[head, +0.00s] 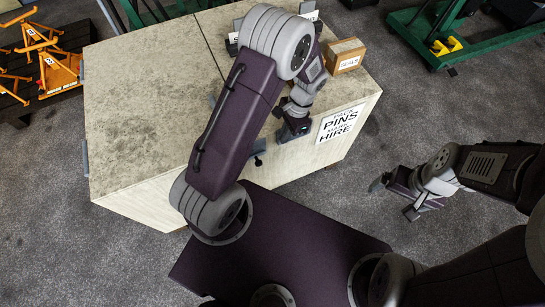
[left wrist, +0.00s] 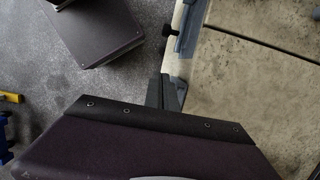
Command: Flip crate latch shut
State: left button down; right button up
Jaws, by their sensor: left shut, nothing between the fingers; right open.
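The crate (head: 135,95) is a large pale box with a worn, speckled lid. Its front edge carries the latch (head: 257,158), a small dark piece partly hidden by my left arm. In the left wrist view the latch shows as a grey plate (left wrist: 188,32) with black knobs at the crate's edge. My left gripper (head: 285,135) is shut and empty, close to the crate's front edge to the right of the latch. Its fingers (left wrist: 163,82) point toward the latch, apart from the knobs. My right gripper (head: 393,198) is open and empty, over the floor right of the crate.
A small cardboard box (head: 345,56) sits on the crate's far right corner. A white sign (head: 341,123) is on the crate's front face. Orange stands (head: 58,72) are at the far left, and a green metal frame (head: 430,30) is at the back right.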

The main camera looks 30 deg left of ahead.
pick_arm(q)
jog(key=shift+f, duration=0.1)
jog(key=s+a+f+b, duration=0.2)
jog(key=s+a+f, duration=0.2)
jog(key=f, duration=0.5)
jog(key=shift+s+a+f, duration=0.15)
jog(key=shift+s+f, duration=0.1)
jog(key=shift+s, duration=0.2)
